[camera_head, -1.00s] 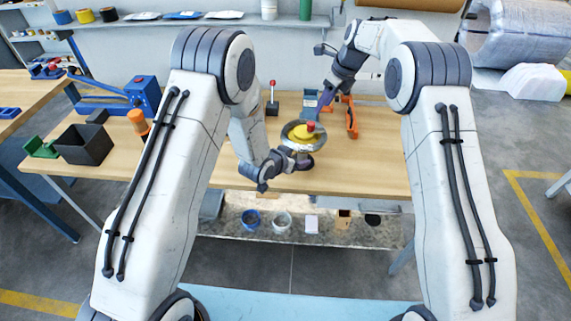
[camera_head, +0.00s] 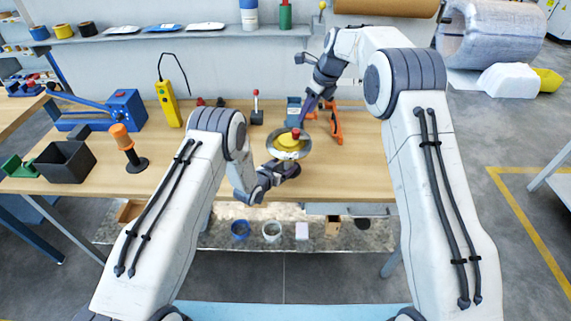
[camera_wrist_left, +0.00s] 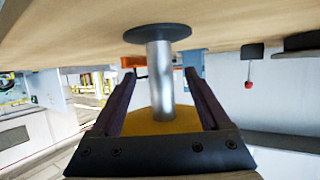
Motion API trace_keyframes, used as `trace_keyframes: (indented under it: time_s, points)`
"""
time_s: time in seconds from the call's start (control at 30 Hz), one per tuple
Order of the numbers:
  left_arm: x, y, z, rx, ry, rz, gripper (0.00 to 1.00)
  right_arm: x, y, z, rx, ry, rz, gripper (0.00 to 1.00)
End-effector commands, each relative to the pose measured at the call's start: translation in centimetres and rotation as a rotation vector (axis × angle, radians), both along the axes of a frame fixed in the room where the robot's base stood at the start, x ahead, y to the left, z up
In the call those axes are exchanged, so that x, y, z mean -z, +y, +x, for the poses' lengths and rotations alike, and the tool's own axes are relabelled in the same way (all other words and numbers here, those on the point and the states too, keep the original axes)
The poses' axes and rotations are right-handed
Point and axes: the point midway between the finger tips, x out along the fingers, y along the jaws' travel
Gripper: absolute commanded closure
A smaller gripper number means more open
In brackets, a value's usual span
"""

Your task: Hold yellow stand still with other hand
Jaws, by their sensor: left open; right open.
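The yellow stand (camera_head: 287,145) stands upright on the wooden table, with a red knob (camera_head: 296,133) on top and a silvery ring around its yellow part. In the left wrist view, which is upside down, its metal post (camera_wrist_left: 160,75), dark round base (camera_wrist_left: 157,33) and yellow part (camera_wrist_left: 150,126) show. My left gripper (camera_head: 287,171) is open at the stand's near side; in the left wrist view its fingers (camera_wrist_left: 160,95) lie on both sides of the post, with visible gaps. My right gripper (camera_head: 309,106) is open just behind the stand, its fingertips partly unclear.
A red-topped lever (camera_head: 256,108), yellow meter (camera_head: 168,103), orange-handled tool (camera_head: 127,147) and black bin (camera_head: 66,161) stand to the left. The table right of the stand is clear.

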Motion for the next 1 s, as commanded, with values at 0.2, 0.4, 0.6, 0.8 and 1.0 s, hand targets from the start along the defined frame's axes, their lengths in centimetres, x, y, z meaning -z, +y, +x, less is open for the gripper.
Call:
trace_keyframes:
  time_s: [0.2,0.4,0.6,0.8,1.0]
  points:
    - [0.8,-0.8,1.6,0.000,0.000,0.000,0.20,0.0,0.0,0.0,0.000,0.000,0.000,0.50]
    - [0.9,-0.9,1.9,-0.001,0.001,0.001,0.20,0.0,0.0,0.0,0.000,0.000,0.000,0.50]
    - [0.9,-0.9,1.9,0.000,0.002,0.001,0.36,0.0,0.0,0.0,0.000,0.000,0.000,0.50]
    - [0.9,-0.9,1.8,0.000,0.001,0.000,1.00,0.0,0.0,0.0,0.000,0.000,0.000,0.50]
    - [0.9,-0.9,1.8,0.000,0.001,0.000,1.00,0.0,0.0,0.0,0.000,0.000,0.000,0.50]
